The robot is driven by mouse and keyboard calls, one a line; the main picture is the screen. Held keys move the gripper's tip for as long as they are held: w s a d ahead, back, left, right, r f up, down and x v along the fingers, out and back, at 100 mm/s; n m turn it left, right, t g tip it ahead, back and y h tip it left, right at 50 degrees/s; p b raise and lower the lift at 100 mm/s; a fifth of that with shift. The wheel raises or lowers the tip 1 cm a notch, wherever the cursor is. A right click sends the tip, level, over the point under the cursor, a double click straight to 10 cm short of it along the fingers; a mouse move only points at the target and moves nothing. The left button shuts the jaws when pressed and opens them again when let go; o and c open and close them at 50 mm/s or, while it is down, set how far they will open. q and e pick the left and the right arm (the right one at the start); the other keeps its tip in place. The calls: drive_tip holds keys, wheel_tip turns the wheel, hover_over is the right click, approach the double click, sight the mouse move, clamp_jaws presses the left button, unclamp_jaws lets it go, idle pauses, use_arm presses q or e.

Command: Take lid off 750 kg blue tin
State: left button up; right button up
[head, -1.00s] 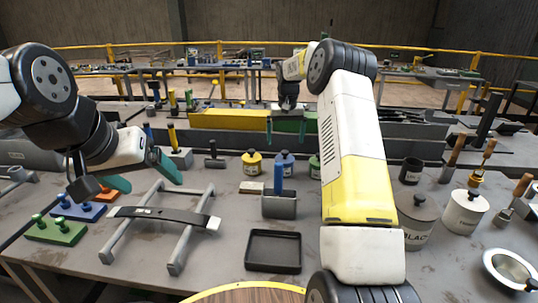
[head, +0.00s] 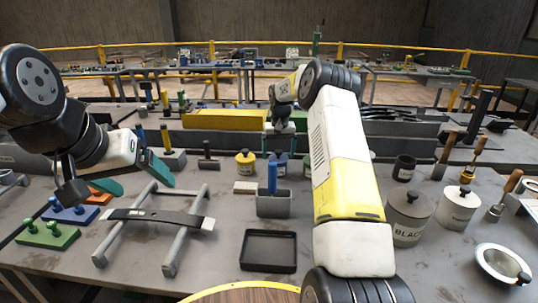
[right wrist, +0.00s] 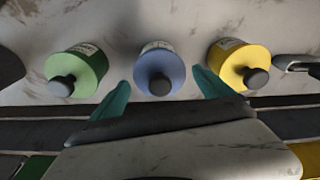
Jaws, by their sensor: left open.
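The blue tin (head: 281,158) stands on the bench between a yellow tin (head: 245,164) and a green tin (head: 307,167), which is partly hidden by my right arm. In the right wrist view the blue tin (right wrist: 160,66) has a dark knob on its lid, and its label is too small to read. My right gripper (head: 280,142) is open, just above and behind the blue tin; in the right wrist view its teal fingers (right wrist: 160,84) lie either side of the tin, apart from it. My left gripper (head: 138,174) is open and empty over the left of the bench.
A grey box with a blue-handled tool (head: 273,206) stands in front of the tins. A black tray (head: 269,252) lies nearer. A rack with a dark leaf spring (head: 158,218) is at left. White and grey canisters (head: 409,216) stand at right.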

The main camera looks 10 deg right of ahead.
sight(278, 150)
drive_tip(key=c, duration=1.1)
drive_tip(key=shift+r, duration=0.15)
drive_tip(key=shift+r, duration=0.25)
wheel_tip(278, 150, up, 3)
drive_tip(key=shift+r, duration=0.1)
drive_tip(key=s, duration=0.5)
drive_tip(key=s+d, duration=0.1)
drive_tip(key=s, duration=0.4)
drive_tip(key=s+d+r, duration=0.1)
drive_tip(key=s, duration=0.5)
